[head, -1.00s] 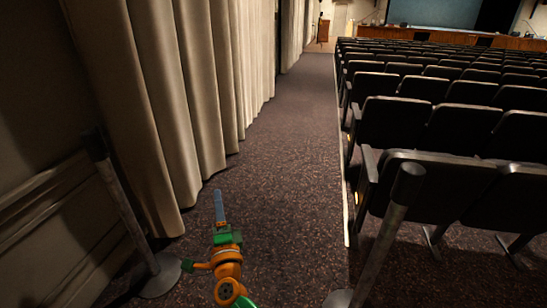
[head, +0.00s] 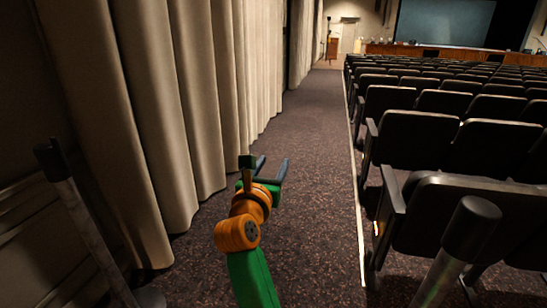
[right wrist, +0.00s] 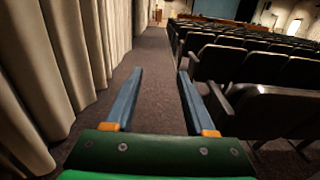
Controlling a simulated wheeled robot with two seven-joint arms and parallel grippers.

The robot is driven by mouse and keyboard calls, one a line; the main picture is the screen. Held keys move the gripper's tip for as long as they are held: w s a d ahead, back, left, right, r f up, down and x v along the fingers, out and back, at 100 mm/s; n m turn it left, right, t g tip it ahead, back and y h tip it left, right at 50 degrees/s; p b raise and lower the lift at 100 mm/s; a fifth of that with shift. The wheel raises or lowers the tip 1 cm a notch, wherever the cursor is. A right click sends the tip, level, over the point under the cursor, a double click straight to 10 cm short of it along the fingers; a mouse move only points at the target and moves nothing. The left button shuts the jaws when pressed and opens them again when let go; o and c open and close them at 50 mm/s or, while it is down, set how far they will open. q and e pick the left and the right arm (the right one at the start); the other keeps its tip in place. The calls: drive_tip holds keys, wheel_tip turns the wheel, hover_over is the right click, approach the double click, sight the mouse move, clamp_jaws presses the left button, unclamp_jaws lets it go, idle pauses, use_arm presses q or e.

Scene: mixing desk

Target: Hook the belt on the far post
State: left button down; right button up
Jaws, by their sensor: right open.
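Two dark stanchion posts stand on the carpet at either side of the aisle. The left post (head: 88,220) is in front of the curtain, with its base at the bottom of the head view. The right post (head: 461,246) stands beside the nearest seat, with its lower part out of frame. I cannot tell which is the far post. No belt is visible in either view. My right gripper (head: 272,162) is open and empty, in the air over the aisle between the posts. Its two blue fingers (right wrist: 160,72) point down the aisle in the right wrist view. My left gripper is not in view.
A pleated beige curtain (head: 150,110) lines the left side. Rows of dark seats (head: 415,140) fill the right, behind a pale floor strip. The carpeted aisle (head: 310,130) between them is clear. A stage with a screen (head: 445,22) is far back.

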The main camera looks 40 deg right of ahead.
drive_tip(key=shift+w+d, duration=0.1)
drive_tip(key=shift+d, duration=0.1)
drive_tip(key=shift+s+a+r, duration=0.3)
drive_tip(key=shift+s+a, duration=0.05)
drive_tip(key=shift+s, duration=0.05)
drive_tip(key=shift+c, duration=0.2)
drive_tip(key=shift+s, duration=0.1)
drive_tip(key=c, duration=0.3)
drive_tip(key=shift+w+f, duration=0.1)
drive_tip(key=shift+w, duration=0.1)
clamp_jaws()
drive_tip(key=shift+s, duration=0.1)
drive_tip(key=shift+o, duration=1.7)
unclamp_jaws()
